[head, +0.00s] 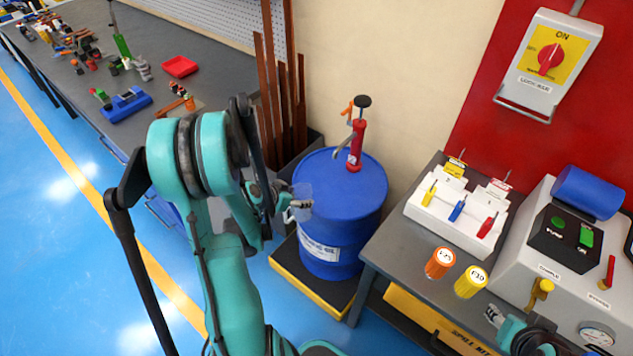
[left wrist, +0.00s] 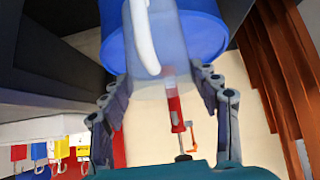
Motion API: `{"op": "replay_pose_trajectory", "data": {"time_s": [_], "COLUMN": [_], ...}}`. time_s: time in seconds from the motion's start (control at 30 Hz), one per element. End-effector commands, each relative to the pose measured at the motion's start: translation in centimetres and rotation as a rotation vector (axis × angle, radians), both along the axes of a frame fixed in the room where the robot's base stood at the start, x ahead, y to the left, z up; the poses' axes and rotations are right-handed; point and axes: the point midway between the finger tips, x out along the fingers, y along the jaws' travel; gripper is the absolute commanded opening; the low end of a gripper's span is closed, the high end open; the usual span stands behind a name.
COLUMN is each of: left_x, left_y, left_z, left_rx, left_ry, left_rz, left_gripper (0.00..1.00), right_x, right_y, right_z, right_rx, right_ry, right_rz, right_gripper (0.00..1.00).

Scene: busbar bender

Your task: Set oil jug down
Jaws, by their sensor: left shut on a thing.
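The oil jug (head: 302,190) is translucent and pale. In the head view it overlaps the left side of the blue drum (head: 345,215). The left wrist view shows the jug's clear body and white curved handle (left wrist: 145,40) between the fingers, with the drum behind. My left gripper (head: 298,205) is shut on the jug, one finger on each side in the wrist view (left wrist: 158,82). I cannot tell whether the jug touches the drum. My right gripper (head: 494,315) is at the lower right by the bench; its jaws are too small to read.
A red hand pump (head: 355,145) stands on the drum top. The drum sits on a black and yellow pallet (head: 305,287). Brown bars (head: 280,100) lean behind it. The right bench holds an orange cup (head: 440,263), a yellow cup (head: 470,282) and a white rack (head: 450,218).

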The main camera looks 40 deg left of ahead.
Motion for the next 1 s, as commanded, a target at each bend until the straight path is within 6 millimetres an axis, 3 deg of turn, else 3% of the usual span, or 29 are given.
{"op": "replay_pose_trajectory", "data": {"time_s": [0.13,0.4,0.6,0.93,1.0], "left_x": [2.5,10.1,14.7,17.7,17.7], "left_y": [-0.3,-0.9,-1.3,-1.5,-1.4], "left_z": [-0.2,-0.4,-0.3,-0.2,-1.7], "left_rx": [0.001,0.001,0.0,0.0,0.0], "left_ry": [0.0,0.0,0.0,0.0,0.0], "left_rz": [-0.006,-0.005,-0.003,-0.001,0.0], "left_gripper": [0.1,0.1,0.1,0.1,0.1], "right_x": [0.0,0.0,0.0,0.0,0.0], "right_y": [0.0,0.0,0.0,0.0,0.0], "right_z": [-0.2,-1.6,-2.5,-3.1,-4.0], "right_rx": [0.0,0.0,0.0,0.0,0.0], "right_ry": [0.0,0.0,0.0,0.0,0.0], "right_rz": [0.0,0.0,0.0,0.0,0.0], "right_gripper": [0.4,0.4,0.4,0.4,0.4]}}
